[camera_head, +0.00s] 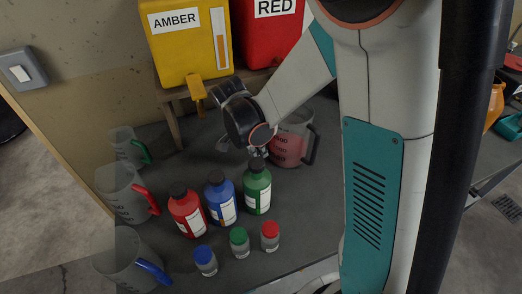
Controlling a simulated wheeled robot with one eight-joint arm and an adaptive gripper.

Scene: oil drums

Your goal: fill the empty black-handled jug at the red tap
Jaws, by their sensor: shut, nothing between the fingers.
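The jug with the black handle (290,146) stands upright on the table in front of the red drum. Red shows through its clear wall, so it appears to hold red liquid. My arm covers part of its left side and top. The red drum (262,45) is labelled RED and sits on a raised stand; its tap is hidden behind my arm. My gripper (259,156) is small in view, just left of the jug and above the green bottle. It is shut and holds nothing; I cannot tell whether it touches the jug.
A yellow AMBER drum (187,50) with a yellow tap (197,88) stands left of the red one. Clear jugs with green (124,147), red (120,195) and blue (125,258) handles line the left edge. Three bottles (221,200) and three small capped jars (239,242) stand in front.

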